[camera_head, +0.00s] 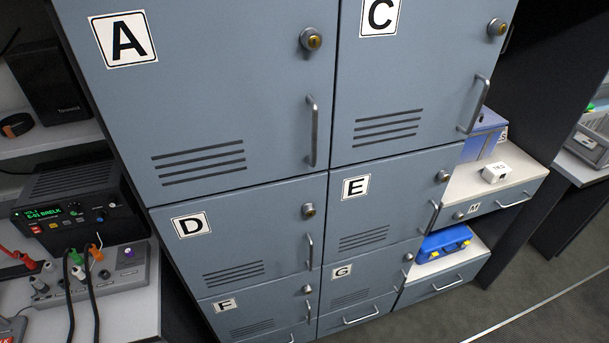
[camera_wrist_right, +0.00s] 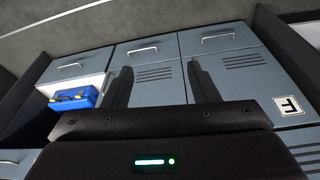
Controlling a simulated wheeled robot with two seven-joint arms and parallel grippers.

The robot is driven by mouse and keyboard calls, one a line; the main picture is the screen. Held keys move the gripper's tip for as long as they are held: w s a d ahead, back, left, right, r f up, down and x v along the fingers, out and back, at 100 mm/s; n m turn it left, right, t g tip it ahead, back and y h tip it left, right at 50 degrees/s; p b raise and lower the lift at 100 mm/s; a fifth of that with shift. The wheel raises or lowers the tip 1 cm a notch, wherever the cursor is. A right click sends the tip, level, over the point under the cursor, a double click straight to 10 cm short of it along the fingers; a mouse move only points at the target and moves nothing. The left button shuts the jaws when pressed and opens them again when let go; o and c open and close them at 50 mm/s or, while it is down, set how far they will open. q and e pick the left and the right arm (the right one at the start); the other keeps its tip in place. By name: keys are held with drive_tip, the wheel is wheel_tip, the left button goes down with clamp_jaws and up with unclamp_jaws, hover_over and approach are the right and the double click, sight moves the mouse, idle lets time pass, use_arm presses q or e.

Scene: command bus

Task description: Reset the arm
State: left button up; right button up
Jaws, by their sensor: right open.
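My right gripper (camera_wrist_right: 157,88) shows in the right wrist view, with its two dark fingers apart and nothing between them. The lower locker doors and drawers lie beyond the fingers, and the gripper appears apart from them. The picture there looks upside down, as the letter F label (camera_wrist_right: 289,105) is inverted. Neither arm shows in the head view, and my left gripper is in no view.
A blue-grey locker bank (camera_head: 255,130) with lettered, closed doors fills the head view. A blue case (camera_head: 445,241) sits in an open shelf at right. Grey floor (camera_head: 540,310) is clear at lower right.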

drive_tip(key=s+d+f+g+b, duration=0.1)
drive_tip(key=s+f+b, duration=0.3)
drive_tip(key=f, duration=0.9)
drive_tip(key=s+d+f+b, duration=0.1)
drive_tip(key=s+f, duration=0.6)
drive_tip(key=f, duration=0.5)
use_arm(q)
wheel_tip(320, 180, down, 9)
drive_tip(key=b, duration=0.3)
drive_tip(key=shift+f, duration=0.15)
use_arm(e)
drive_tip(key=s+d+f, duration=0.2)
drive_tip(key=s+f, duration=0.8)
drive_tip(key=s, duration=0.1)
drive_tip(key=shift+s+f+g, duration=0.15)
drive_tip(key=shift+g, duration=0.15)
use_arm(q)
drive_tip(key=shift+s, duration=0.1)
